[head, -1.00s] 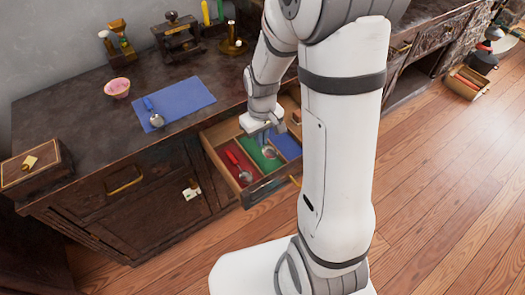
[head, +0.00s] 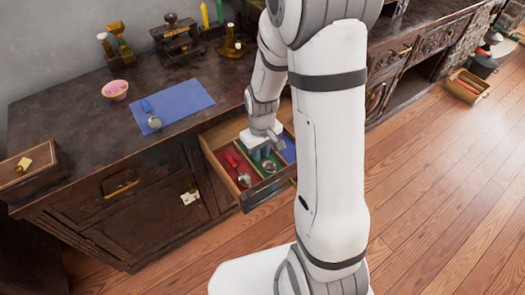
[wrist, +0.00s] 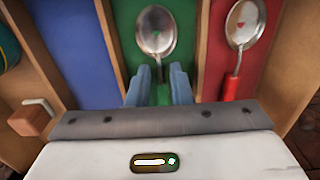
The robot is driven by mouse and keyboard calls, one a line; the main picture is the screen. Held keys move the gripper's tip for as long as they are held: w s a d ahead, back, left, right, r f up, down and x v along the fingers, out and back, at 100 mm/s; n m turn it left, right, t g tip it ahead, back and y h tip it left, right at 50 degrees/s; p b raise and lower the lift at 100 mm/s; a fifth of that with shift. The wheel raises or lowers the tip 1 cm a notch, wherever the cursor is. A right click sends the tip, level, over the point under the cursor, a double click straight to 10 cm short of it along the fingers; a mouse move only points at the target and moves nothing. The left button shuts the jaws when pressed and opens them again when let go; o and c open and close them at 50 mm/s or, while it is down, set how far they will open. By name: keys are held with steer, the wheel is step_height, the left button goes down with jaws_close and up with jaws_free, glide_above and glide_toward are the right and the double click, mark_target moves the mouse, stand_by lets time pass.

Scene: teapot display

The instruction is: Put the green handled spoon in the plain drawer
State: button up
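The green handled spoon (wrist: 155,33) lies in the green-lined compartment of the open drawer (head: 265,193). Its bowl also shows in the head view (head: 269,167). My gripper (wrist: 158,84) is down in that compartment, its two blue-grey fingers apart on either side of the green handle, with gaps visible. The handle's far end is hidden by my gripper body. My gripper also shows over the drawer in the head view (head: 262,157). A closed drawer (head: 120,187) with a brass handle is at the left of the same cabinet.
A red handled spoon (wrist: 241,25) lies in the red compartment; the blue compartment (wrist: 87,45) looks empty. A small wooden block (wrist: 37,118) is left of it. On the countertop, a blue-handled spoon (head: 153,121) lies on a blue mat (head: 185,103), near a pink bowl (head: 115,90).

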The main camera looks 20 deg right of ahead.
mark_target(262, 156)
steer(key=o, duration=0.3)
steer(key=shift+o, duration=0.2)
step_height(262, 156, up, 12)
steer(key=r+p, duration=0.1)
steer(key=p, duration=0.3)
steer(key=s+r+m, duration=0.1)
steer(key=s+r, duration=0.3)
steer(key=s, duration=0.3)
steer(key=s+r+m+t, duration=0.1)
steer(key=s+r+m, duration=0.1)
steer(key=s+r, duration=0.2)
steer(key=s, duration=0.3)
steer(key=shift+r+m, duration=0.2)
steer(key=shift+m, duration=0.1)
steer(key=shift+d, duration=0.1)
step_height(262, 156, up, 21)
steer(key=t+p, duration=0.1)
steer(key=p, duration=1.7)
steer(key=shift+p, duration=0.3)
